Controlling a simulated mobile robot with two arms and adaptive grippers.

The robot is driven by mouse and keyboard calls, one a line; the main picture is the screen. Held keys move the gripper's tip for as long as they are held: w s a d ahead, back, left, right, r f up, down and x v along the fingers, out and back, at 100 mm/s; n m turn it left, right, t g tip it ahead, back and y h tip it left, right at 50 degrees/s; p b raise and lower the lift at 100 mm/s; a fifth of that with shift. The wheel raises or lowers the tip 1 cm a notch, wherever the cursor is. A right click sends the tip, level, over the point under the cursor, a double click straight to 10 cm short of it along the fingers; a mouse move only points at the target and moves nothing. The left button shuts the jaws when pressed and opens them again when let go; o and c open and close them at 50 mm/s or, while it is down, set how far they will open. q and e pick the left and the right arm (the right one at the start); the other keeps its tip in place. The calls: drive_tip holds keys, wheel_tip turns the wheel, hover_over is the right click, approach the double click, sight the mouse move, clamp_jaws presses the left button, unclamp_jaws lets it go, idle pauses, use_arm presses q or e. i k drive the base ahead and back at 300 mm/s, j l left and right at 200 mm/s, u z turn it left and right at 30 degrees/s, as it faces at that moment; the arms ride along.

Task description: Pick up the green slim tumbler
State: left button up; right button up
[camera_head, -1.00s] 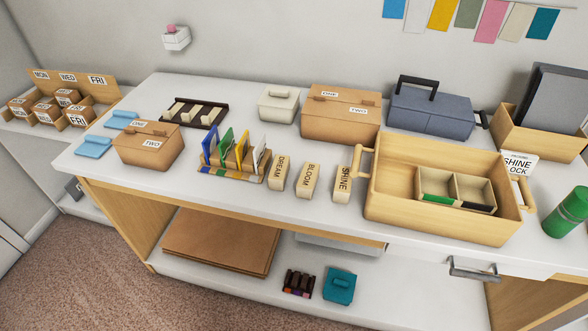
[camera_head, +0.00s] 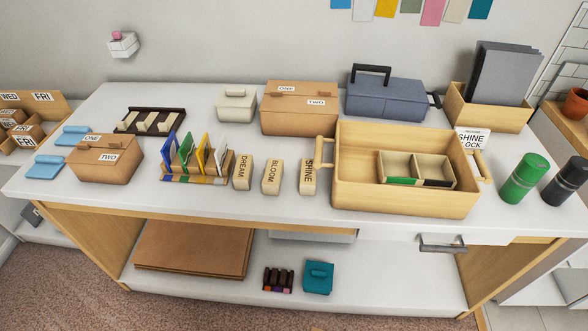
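The green slim tumbler (camera_head: 524,179) stands upright on the white tabletop near its right end. It has a green body with a darker green top. A dark grey tumbler (camera_head: 567,182) of similar shape stands just to its right, with a small gap between them. Neither of my grippers shows in the head view.
A wooden tray with handles (camera_head: 404,199) holds a divided box left of the green tumbler. A card sign (camera_head: 472,138) and a wooden box with grey panels (camera_head: 489,115) stand behind. The tabletop directly in front of the tumbler is clear. A drawer handle (camera_head: 442,243) sticks out below.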

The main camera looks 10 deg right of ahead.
sight(532, 167)
drive_tip(key=z, duration=1.7)
